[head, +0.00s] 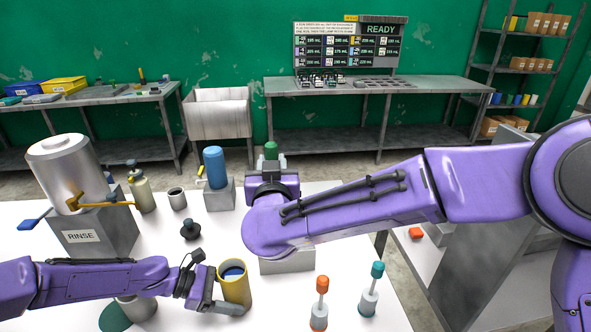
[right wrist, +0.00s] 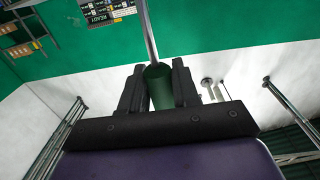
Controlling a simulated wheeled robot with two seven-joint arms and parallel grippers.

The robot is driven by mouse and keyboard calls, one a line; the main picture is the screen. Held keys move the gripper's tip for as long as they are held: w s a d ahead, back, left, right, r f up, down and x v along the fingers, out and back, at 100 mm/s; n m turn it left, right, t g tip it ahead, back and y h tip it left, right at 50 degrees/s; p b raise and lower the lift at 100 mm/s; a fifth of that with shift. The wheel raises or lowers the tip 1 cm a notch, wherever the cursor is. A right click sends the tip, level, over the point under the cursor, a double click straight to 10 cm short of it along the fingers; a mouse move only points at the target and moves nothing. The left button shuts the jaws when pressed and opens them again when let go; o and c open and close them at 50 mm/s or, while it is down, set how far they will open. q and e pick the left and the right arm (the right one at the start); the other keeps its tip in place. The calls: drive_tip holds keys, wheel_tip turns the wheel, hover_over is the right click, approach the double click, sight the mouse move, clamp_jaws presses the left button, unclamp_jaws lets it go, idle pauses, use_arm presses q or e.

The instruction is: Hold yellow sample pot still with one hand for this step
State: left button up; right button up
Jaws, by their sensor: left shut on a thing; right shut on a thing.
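The yellow sample pot (head: 237,287) stands upright on the white table, with blue liquid inside. My left gripper (head: 222,300) is shut on it from the left, low on its side. My right gripper (head: 271,168) is farther back, raised over the table, and shut on a green-handled tool (head: 270,150). In the right wrist view the green handle (right wrist: 160,88) sits between the two fingers, with a thin metal rod extending from it. The tool's lower end is hidden in the head view.
A steel rinse tank (head: 70,165) on a grey block stands at the left. A blue-topped bottle (head: 215,168), a small cup (head: 177,199) and a black knob-like item (head: 190,230) are behind the pot. Orange-topped (head: 320,300) and teal-topped (head: 371,290) tools stand at the right.

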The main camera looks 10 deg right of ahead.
drive_tip(key=s+a+n+g+y, duration=0.2)
drive_tip(key=s+a+n+y, duration=0.4)
drive_tip(key=s+a+y, duration=0.4)
wheel_tip(320, 180, down, 15)
drive_tip(key=w+h, duration=0.1)
drive_tip(key=w, duration=0.1)
drive_tip(key=shift+a, duration=0.2)
idle(0.4)
drive_tip(key=shift+s, duration=0.1)
drive_tip(key=shift+o, duration=0.9)
clamp_jaws()
drive_tip(key=shift+a, duration=0.1)
